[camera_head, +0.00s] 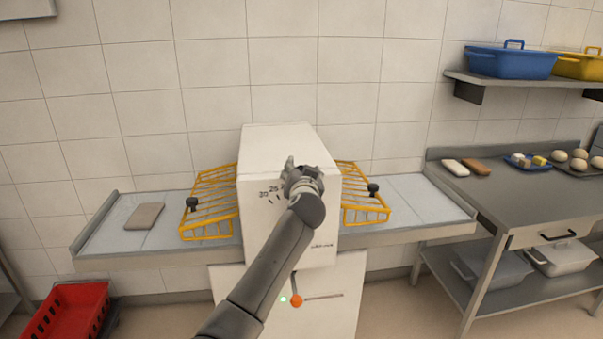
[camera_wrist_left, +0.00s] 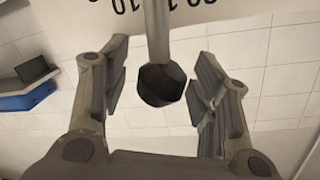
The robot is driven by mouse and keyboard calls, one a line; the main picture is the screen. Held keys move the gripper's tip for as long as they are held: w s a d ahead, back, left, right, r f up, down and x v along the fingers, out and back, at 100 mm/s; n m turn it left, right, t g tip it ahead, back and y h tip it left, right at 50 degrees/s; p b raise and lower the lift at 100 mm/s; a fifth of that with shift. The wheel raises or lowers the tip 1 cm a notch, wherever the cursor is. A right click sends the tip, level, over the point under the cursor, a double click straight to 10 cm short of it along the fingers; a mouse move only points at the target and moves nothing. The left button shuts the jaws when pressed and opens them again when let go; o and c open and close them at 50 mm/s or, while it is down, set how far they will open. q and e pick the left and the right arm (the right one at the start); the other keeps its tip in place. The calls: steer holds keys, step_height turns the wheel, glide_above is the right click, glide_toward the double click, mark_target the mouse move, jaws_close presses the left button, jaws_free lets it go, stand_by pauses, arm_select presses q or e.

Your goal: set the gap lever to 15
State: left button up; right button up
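The gap lever is a grey rod with a dark faceted knob (camera_wrist_left: 161,85) in the left wrist view, below upside-down numbers including 10. My left gripper (camera_head: 301,175) is in front of the scale and covers the lever and part of the numbers. In the wrist view its two fingers (camera_wrist_left: 158,88) are open, one on each side of the knob, with gaps showing. Which number the lever points at cannot be told. My right gripper is not in view.
Yellow wire guards (camera_head: 213,203) flank the sheeter above its belts (camera_head: 406,196). An orange knob (camera_head: 296,300) and a green light (camera_head: 283,299) are on the lower front. A steel table (camera_head: 520,209) stands right, a red crate (camera_head: 72,314) lower left.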

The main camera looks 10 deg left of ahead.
arm_select(q)
steer(key=shift+s, duration=0.15)
steer(key=v, duration=1.1)
steer(key=shift+s, duration=0.35)
steer(key=shift+r, duration=0.1)
